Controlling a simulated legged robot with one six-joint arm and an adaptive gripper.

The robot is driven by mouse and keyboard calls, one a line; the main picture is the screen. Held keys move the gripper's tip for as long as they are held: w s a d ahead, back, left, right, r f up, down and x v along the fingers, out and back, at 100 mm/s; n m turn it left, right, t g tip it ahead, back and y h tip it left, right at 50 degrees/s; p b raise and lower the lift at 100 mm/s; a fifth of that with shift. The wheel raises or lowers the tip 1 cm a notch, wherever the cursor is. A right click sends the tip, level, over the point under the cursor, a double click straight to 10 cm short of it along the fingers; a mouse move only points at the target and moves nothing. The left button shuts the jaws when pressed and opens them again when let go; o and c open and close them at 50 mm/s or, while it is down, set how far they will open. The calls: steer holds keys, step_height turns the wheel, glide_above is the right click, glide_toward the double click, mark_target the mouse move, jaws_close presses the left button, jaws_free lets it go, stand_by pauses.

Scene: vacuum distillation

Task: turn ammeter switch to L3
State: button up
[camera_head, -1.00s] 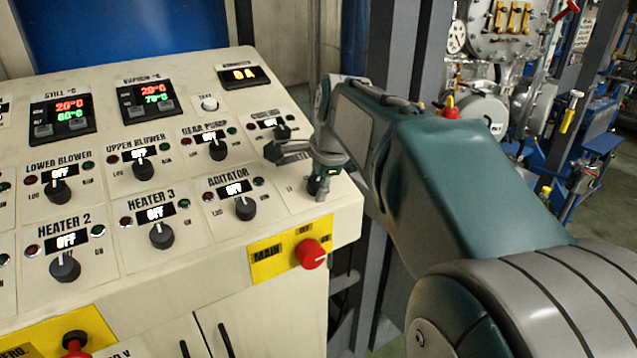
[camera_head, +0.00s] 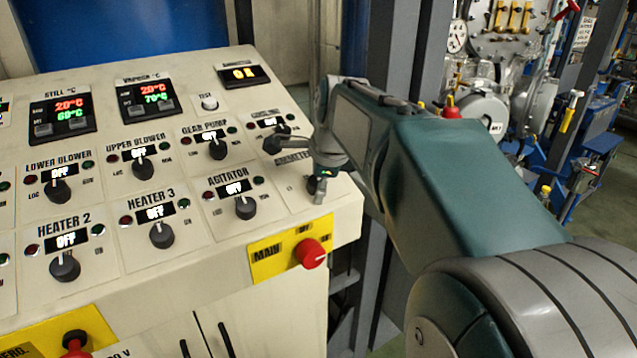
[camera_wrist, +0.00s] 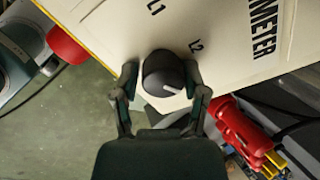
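The ammeter switch, a round black knob with a pale pointer mark, shows in the wrist view (camera_wrist: 160,68) between my two fingers. Its mark is on the lower right of the knob, pointing away from the printed L1 (camera_wrist: 155,8) and L2 (camera_wrist: 196,45) labels. No L3 label is visible. My gripper (camera_wrist: 161,78) is open around the knob, with a gap on the left; I cannot tell whether the right finger touches. In the head view, my gripper (camera_head: 298,170) is over the panel's lower right corner and partly hides the switch (camera_head: 313,185).
The agitator knob (camera_head: 245,207) and gear pump knob (camera_head: 217,150) are left of my gripper. A red main switch (camera_head: 311,253) sits below on a yellow plate; a red knob (camera_wrist: 67,45) shows in the wrist view. The ammeter display (camera_head: 244,75) is at the panel's top right.

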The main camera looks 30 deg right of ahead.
steer(key=shift+o, duration=0.5)
steer(key=shift+r, duration=0.15)
steer(key=shift+r, duration=0.25)
steer(key=v, duration=1.1)
steer(key=shift+s+r, duration=0.1)
steer(key=s+a+f+n, duration=0.6)
steer(key=f+n, duration=0.3)
steer(key=n, duration=0.2)
steer(key=s+a+f+n+t, duration=0.1)
steer(key=s+a+f+n, duration=0.5)
steer(key=s+f+n, duration=0.2)
step_height(320, 180, down, 3)
steer(key=n, duration=0.4)
steer(key=shift+a+r, duration=0.25)
steer(key=shift+a, duration=0.1)
